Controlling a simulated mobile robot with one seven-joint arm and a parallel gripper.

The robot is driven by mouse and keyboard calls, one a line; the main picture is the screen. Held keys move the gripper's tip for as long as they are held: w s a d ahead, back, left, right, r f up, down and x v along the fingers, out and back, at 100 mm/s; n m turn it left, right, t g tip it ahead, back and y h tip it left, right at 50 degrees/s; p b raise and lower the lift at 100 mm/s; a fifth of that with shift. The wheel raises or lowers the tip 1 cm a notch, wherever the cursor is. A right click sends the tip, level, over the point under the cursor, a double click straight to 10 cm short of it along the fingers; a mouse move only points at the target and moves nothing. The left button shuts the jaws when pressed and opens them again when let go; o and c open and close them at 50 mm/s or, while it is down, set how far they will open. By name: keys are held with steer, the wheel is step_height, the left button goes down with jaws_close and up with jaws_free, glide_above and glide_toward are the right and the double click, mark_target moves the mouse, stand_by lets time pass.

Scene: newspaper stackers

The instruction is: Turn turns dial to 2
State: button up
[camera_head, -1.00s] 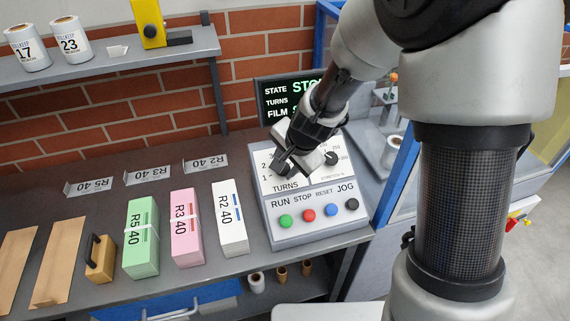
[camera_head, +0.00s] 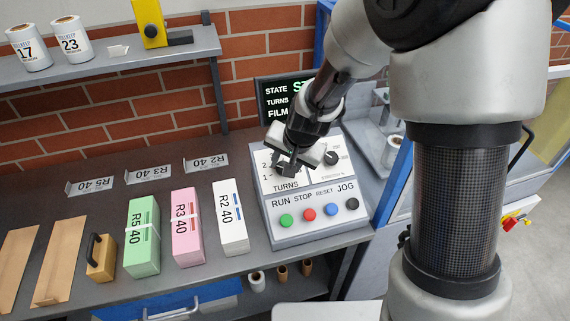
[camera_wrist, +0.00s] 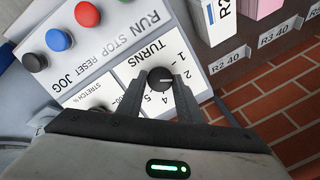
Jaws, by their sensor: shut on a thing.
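The turns dial (camera_wrist: 160,80) is a black round knob with a white pointer line on the control panel's TURNS scale. In the wrist view my gripper (camera_wrist: 162,84) has one finger on each side of the dial, shut on it. The pointer points right in that view, roughly toward the printed 2; a finger partly covers the scale there. In the head view my gripper (camera_head: 284,166) reaches down onto the upper left of the control panel (camera_head: 318,238) and hides most of the dial.
Right of it on the panel is the stretch dial (camera_head: 331,158). Below are the green (camera_head: 286,221), red (camera_head: 309,215), blue (camera_head: 331,209) and black (camera_head: 352,203) buttons. The status screen (camera_head: 277,100) behind is partly hidden by my arm. Coloured stacks (camera_head: 187,227) stand left.

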steer(key=o, duration=1)
steer(key=shift+o, duration=0.2)
steer(key=p+v, duration=0.2)
steer(key=v, duration=1.5)
steer(key=shift+r+p, duration=0.25)
steer(key=shift+p, duration=0.05)
